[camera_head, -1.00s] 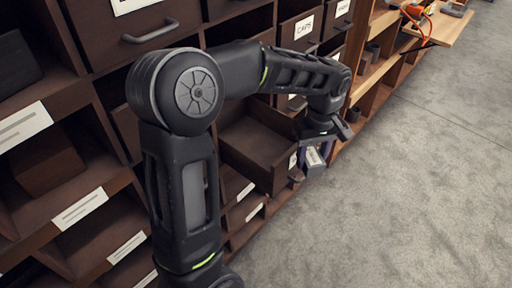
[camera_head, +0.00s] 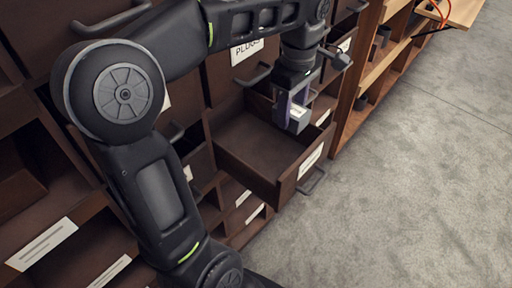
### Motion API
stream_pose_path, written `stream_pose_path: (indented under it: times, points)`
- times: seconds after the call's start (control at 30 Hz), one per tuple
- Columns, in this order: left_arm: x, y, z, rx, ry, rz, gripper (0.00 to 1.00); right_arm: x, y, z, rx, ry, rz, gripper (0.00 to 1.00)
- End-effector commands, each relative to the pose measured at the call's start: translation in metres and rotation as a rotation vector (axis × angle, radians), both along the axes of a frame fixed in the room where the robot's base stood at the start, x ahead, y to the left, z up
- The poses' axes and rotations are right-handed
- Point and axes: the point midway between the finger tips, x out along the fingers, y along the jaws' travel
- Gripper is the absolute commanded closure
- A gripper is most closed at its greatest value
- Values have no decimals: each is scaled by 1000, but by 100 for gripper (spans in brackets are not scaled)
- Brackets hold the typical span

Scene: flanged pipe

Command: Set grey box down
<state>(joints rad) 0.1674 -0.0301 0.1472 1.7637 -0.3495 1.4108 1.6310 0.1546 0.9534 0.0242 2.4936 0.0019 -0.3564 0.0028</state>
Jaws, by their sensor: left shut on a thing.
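My left gripper (camera_head: 292,98) points down and is shut on a small grey box (camera_head: 299,119) with a white label on it. The box hangs at the back right part of an open, pulled-out brown drawer (camera_head: 246,149). It seems to be above the drawer floor, but the exact gap cannot be told. The gripper's fingers partly hide the box. The drawer's visible floor looks empty. My right gripper is not in view.
A brown cabinet with labelled drawers and open cubbies fills the left and middle. The open drawer has a front handle (camera_head: 312,181). A lighter wooden shelf (camera_head: 385,72) stands at the right, with an orange cable (camera_head: 436,14) at top. Grey floor (camera_head: 430,180) is clear.

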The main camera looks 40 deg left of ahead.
Motion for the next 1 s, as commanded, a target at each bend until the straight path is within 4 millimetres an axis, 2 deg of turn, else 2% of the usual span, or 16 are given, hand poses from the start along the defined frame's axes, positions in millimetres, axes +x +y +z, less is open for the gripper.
stream_pose_path:
  times: [0.03, 0.27, 0.77, 0.87, 1.0]
  points:
    - [0, 0, -15, 0, -1, -1, 100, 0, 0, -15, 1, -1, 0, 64]
    - [0, 0, -40, 0, -1, -2, 100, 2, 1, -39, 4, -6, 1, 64]
    - [0, 0, -44, 0, 0, -2, 100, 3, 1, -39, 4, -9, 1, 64]
    - [0, 0, -57, 0, 2, -2, 100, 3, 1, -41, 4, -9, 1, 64]
    - [-1, 0, -87, 0, 5, -1, 100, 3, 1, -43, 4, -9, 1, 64]
